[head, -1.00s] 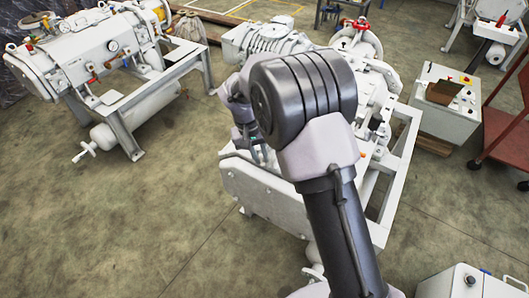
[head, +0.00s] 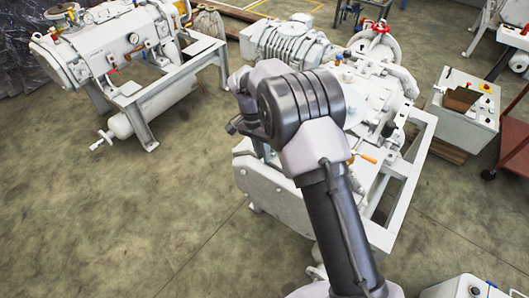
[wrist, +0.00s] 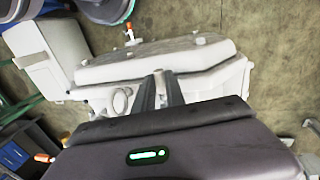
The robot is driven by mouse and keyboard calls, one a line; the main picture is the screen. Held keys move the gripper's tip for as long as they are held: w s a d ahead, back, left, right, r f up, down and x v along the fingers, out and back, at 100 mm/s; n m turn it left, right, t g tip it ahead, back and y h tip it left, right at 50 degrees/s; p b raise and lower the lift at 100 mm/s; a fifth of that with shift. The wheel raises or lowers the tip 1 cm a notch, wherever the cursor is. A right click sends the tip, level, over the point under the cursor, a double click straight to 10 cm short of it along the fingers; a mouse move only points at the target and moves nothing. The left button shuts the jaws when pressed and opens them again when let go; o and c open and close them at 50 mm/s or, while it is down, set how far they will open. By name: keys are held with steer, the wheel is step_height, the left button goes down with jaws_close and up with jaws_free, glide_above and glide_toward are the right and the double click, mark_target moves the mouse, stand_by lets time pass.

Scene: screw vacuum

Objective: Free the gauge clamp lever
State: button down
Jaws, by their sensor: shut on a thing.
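In the wrist view the two dark fingers of my gripper (wrist: 159,80) are close together, with a small pale metal piece (wrist: 158,77) between their tips. I cannot tell for sure whether this piece is the gauge clamp lever. Behind the fingers is the pale pump housing (wrist: 205,85), with a ring-shaped part (wrist: 121,102) left of the fingers. A small orange-tipped part (wrist: 129,33) stands beyond the housing's edge. In the head view my arm covers part of the white vacuum pump (head: 280,200), and my fingertips are hidden. An orange handle (head: 365,158) shows right of my arm.
A second pale machine (head: 125,50) on a frame stands at the upper left. A white control box (head: 465,105) and a dark red cart (head: 515,145) are at the right. The pump's white frame (head: 405,200) flanks my arm. The floor (head: 110,220) at lower left is clear.

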steer(key=shift+w, duration=0.1)
stand_by(0.3)
steer(key=c, duration=1.4)
jaws_free()
steer(key=shift+a, duration=0.1)
steer(key=a+r+p, duration=0.1)
steer(key=r+p, duration=0.1)
steer(key=r, duration=0.3)
steer(key=w+r+p, duration=0.1)
steer(key=r+p, duration=0.1)
steer(key=r, duration=0.4)
steer(key=a+r+p, duration=0.1)
steer(key=r+p, duration=0.1)
steer(key=r, duration=0.4)
steer(key=shift+w+a, duration=0.35)
steer(key=shift+w, duration=0.05)
steer(key=shift+r, duration=0.1)
